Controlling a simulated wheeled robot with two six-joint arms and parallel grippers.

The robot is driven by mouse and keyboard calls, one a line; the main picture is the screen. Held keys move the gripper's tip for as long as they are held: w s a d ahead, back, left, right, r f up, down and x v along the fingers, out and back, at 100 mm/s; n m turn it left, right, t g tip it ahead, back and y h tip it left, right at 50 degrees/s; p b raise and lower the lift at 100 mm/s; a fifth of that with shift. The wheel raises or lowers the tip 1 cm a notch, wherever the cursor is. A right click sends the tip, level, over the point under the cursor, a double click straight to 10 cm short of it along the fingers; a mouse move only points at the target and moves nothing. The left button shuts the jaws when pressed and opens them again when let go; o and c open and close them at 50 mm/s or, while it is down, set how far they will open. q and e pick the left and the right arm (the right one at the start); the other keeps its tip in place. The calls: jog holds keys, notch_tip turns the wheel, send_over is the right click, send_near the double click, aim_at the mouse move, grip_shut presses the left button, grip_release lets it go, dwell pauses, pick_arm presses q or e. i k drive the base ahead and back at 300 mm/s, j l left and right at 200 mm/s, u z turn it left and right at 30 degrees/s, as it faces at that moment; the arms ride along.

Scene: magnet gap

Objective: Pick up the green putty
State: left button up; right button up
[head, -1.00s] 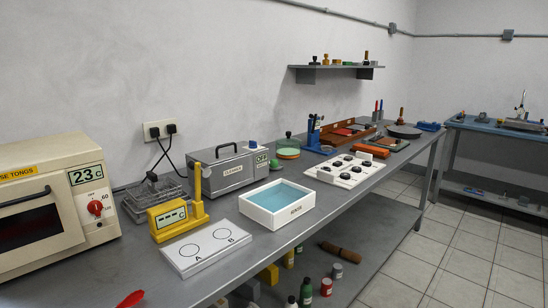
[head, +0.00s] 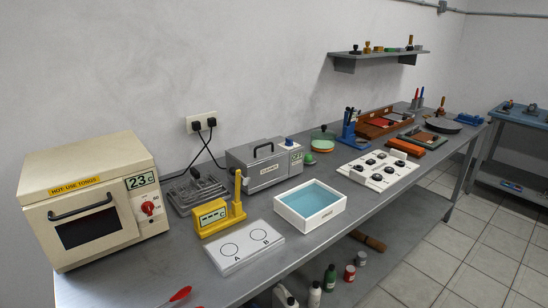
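A small green lump (head: 309,158), which may be the green putty, sits on the grey bench by the right end of the grey cleaner box (head: 266,165). It is small in view, so its exact shape is hard to tell. Just behind it stands a round dish with a green top (head: 322,141). Another small green thing (head: 392,49) lies on the wall shelf; I cannot tell what it is. Neither of my grippers shows in the head view.
The bench (head: 165,250) holds a cream oven (head: 92,180), a yellow gauge (head: 212,217), a white A/B plate (head: 243,250), a white tray with blue inside (head: 310,219) and a white panel with black knobs (head: 400,171). A red-ended tool (head: 180,294) lies at the front. Tiled floor is clear at right.

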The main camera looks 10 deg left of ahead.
aim_at(307, 159)
jog(key=i+l+u, duration=0.45)
jog(key=l, duration=0.15)
jog(key=i+l+u, duration=0.1)
jog(key=l+u, duration=0.15)
jog(key=i+l+u, duration=0.1)
jog(key=l+u, duration=0.15)
jog(key=l, duration=0.2)
